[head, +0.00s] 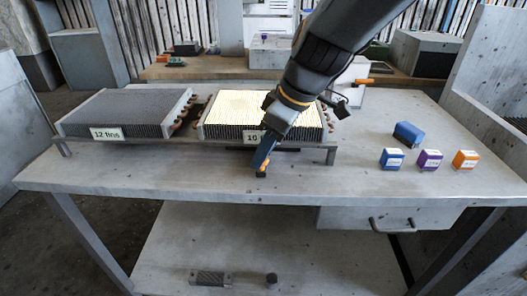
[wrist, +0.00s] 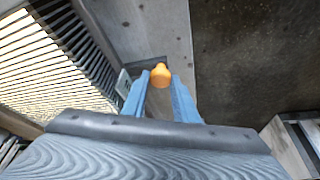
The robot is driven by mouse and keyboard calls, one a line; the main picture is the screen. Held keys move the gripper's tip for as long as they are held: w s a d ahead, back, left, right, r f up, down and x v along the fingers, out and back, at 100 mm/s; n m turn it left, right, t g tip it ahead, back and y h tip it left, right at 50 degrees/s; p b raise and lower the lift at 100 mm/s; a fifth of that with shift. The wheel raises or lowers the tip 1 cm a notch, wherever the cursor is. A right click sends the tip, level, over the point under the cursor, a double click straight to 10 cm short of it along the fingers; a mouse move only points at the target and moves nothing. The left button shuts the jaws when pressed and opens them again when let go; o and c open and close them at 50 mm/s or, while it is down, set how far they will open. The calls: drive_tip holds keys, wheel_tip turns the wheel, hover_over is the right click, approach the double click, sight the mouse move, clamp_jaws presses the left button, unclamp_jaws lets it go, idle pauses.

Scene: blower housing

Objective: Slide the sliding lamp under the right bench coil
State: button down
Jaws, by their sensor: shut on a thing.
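The right bench coil (head: 310,128), with a label partly hidden by my arm, glows bright yellow-white through its fins. The left coil (head: 112,108), labelled "12 fins", is dark. The sliding lamp's body is hidden under the coils; the light shows through the right one, also in the wrist view (wrist: 45,58). My gripper (head: 262,165) is low at the front of the right coil. Its blue fingers are shut on an orange knob (wrist: 160,75), which appears to be the lamp's handle.
Both coils rest on a low rack on the grey bench (head: 190,181). To the right stand a dark blue box (head: 408,134) and small blue (head: 392,159), purple (head: 430,160) and orange (head: 466,160) boxes. The front strip of the bench is clear.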

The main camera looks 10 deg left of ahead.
drive_tip(key=shift+d, duration=0.15)
drive_tip(key=c, duration=1.8)
unclamp_jaws()
drive_tip(key=shift+o, duration=0.4)
drive_tip(key=shift+w+d, duration=0.1)
drive_tip(key=shift+d, duration=0.15)
drive_tip(key=shift+a, duration=0.15)
drive_tip(key=shift+r, duration=0.1)
drive_tip(key=shift+r, duration=0.3)
drive_tip(key=v, duration=0.7)
